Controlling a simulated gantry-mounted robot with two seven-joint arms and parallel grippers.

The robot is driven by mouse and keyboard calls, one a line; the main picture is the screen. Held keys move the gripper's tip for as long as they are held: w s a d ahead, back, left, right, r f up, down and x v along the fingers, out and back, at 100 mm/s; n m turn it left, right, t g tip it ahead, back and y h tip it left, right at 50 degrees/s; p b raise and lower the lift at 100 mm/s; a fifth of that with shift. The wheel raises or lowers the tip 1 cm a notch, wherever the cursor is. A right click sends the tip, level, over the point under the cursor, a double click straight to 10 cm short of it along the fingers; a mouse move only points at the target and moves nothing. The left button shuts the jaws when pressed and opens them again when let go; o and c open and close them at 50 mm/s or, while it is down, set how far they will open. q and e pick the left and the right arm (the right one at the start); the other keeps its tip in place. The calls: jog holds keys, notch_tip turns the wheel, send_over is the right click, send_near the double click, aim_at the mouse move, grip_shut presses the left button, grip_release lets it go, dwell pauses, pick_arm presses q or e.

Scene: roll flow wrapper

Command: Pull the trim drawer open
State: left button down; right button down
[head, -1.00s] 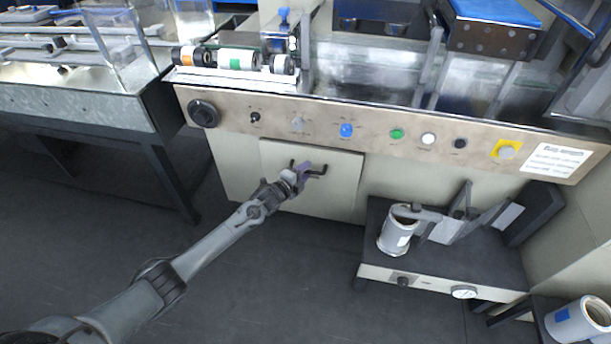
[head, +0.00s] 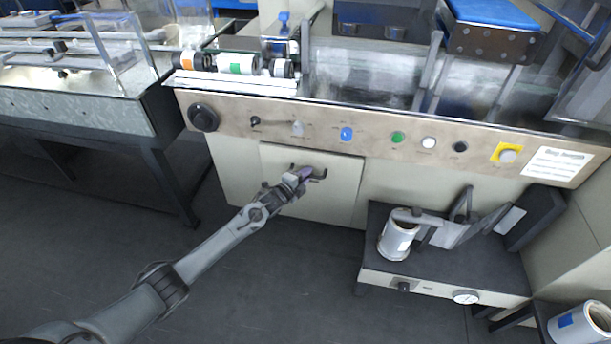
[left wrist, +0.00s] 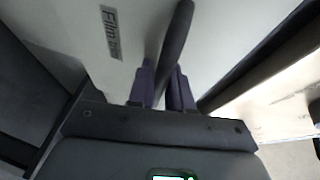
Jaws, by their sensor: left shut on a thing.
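The trim drawer (head: 328,200) is a cream panel in the machine's front, below the control strip; it looks flush or nearly so. Its dark bar handle (head: 320,174) is near the top of the panel. My left gripper (head: 304,174) is at the handle, its purple fingers shut around it. In the left wrist view, the dark handle (left wrist: 176,45) runs between the two purple fingers (left wrist: 162,88), and the label on the drawer front (left wrist: 110,32) is partly readable as "Film". My right gripper is not in view.
The control strip (head: 275,123) with knobs and buttons runs above the drawer. A low bench (head: 440,268) with a pale roll (head: 397,240) stands to the right. A table leg (head: 170,183) stands at left. The floor (head: 290,280) before the drawer is clear.

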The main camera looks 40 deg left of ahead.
pick_arm(q)
jog(key=shift+s+d+r+p, duration=0.1)
jog(key=shift+s+p, duration=0.05)
jog(key=shift+p, duration=0.15)
jog(key=s+d+p, duration=0.5)
jog(key=s+p, duration=0.4)
jog(key=s, duration=0.2)
jog(key=s+d+p, duration=0.6)
jog(key=s+p, duration=0.4)
jog(key=s, duration=0.2)
jog(key=c, duration=1.1)
grip_release()
